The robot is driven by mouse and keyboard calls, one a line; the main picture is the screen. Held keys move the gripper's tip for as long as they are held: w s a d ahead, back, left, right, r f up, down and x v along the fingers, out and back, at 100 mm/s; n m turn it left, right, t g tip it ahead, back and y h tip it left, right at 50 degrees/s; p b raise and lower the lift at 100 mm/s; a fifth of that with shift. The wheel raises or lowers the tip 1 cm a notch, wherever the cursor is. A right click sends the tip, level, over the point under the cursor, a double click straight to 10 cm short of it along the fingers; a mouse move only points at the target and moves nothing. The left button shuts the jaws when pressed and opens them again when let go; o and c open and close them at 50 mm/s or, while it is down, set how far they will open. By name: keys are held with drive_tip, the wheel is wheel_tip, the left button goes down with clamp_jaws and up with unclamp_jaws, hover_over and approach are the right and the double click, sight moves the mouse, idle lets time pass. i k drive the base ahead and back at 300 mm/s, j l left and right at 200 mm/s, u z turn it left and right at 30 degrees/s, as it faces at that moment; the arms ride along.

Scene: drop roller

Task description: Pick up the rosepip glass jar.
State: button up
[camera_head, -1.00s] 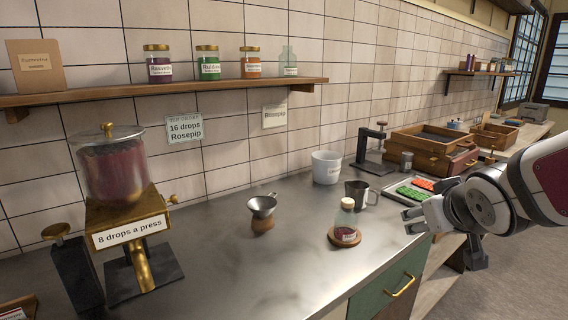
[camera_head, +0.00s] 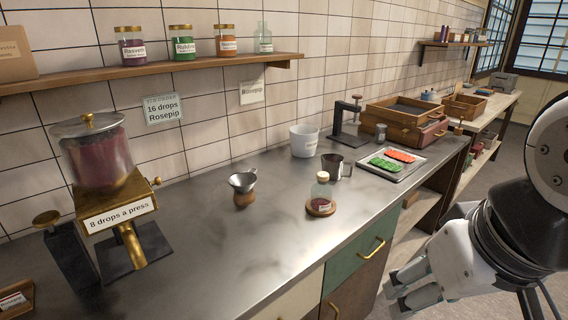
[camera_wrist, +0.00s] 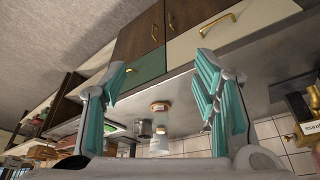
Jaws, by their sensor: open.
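A small glass jar with a pale stopper and dark red contents (camera_head: 321,190) stands upright on a round wooden coaster (camera_head: 313,212) near the counter's front edge. Its label is too small to read. My gripper (camera_head: 400,292) is lower right of the jar, in front of the cabinets and well apart from it. In the wrist view my gripper (camera_wrist: 160,88) has its teal-padded fingers spread wide with nothing between them. That view is upside down, and the jar and coaster (camera_wrist: 160,107) look small and far off beyond the fingers.
A dark metal jug (camera_head: 332,166) stands just behind the jar, with a white pot (camera_head: 304,141) farther back. A funnel on a wooden stand (camera_head: 243,185) is to the left. A tray of green and orange pieces (camera_head: 391,163) lies to the right.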

sight(321, 193)
drive_tip(key=i+l+u, duration=0.1)
drive_tip(key=i+l, duration=0.25)
drive_tip(key=i+l+u, duration=0.1)
drive_tip(key=i+l, duration=0.2)
drive_tip(key=i+l+u, duration=0.15)
drive_tip(key=i+l, duration=0.2)
drive_tip(key=l, duration=0.15)
drive_tip(key=i+l+u, duration=0.1)
drive_tip(key=i+l, duration=0.15)
drive_tip(key=l, duration=0.2)
